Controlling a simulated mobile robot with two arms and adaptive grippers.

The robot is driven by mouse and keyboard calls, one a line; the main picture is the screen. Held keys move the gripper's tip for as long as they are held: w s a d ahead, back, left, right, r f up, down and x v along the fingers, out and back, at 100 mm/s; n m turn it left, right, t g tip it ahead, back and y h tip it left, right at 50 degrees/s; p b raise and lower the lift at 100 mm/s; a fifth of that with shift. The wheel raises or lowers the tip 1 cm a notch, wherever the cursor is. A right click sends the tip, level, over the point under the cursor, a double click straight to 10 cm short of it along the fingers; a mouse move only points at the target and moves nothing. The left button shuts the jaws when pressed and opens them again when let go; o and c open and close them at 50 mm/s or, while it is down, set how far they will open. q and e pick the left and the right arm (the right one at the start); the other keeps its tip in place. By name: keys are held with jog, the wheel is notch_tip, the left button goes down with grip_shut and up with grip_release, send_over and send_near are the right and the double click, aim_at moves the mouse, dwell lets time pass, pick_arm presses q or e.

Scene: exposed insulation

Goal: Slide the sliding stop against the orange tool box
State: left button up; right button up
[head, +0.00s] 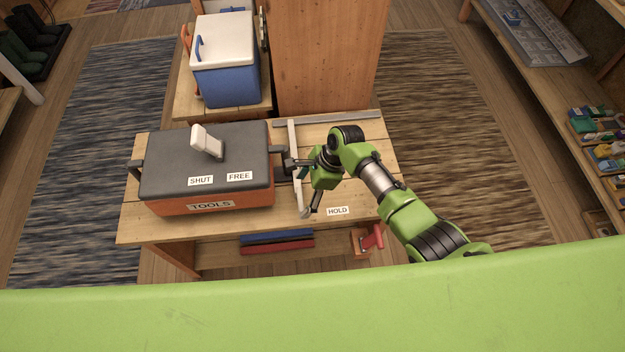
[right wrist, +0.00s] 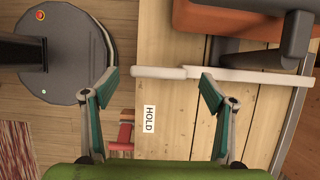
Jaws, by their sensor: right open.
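The orange tool box (head: 230,204) with a dark grey lid stands on the left of the wooden bench; it also shows at the top of the right wrist view (right wrist: 200,18). The sliding stop, a pale bar (head: 292,137), lies to its right, with a strip of bench between them. In the right wrist view the bar (right wrist: 165,72) runs across the picture, near the box's dark side handle; I cannot tell if they touch. My right gripper (head: 306,191) is open at the bar's front end. One finger is beyond that end, the other overlaps the bar in view.
A HOLD label (head: 338,211) is on the bench right of the bar. A grey rail (head: 335,121) runs along the back edge. A blue cooler (head: 226,85) and a tall wooden panel (head: 325,60) stand behind. A red clamp-like thing (head: 371,238) is below the front edge.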

jog(key=v, duration=0.7)
dwell(0.4)
jog(key=s+d+r+n+t+h, duration=0.2)
jog(key=s+d+r+n, duration=0.1)
jog(key=s+d+n, duration=0.65)
jog(key=s+d+r+n+t+h, duration=0.2)
jog(key=s+d+r+n, duration=0.2)
jog(key=s+d+n, duration=0.55)
jog(key=s+a+f+g+b, duration=0.1)
jog(key=s+a+f, duration=0.15)
jog(key=f, duration=1.15)
jog(key=s+a+f+g, duration=0.1)
jog(key=s+f, duration=0.2)
jog(key=f, duration=1)
jog(key=s+d+f+n+b, duration=0.1)
jog(key=s+d+f, duration=0.2)
jog(key=s+f, duration=1.4)
jog(key=shift+s+d+f+g+h, duration=0.25)
jog(key=shift+f+g+h, duration=0.05)
jog(key=shift+f+g, duration=0.1)
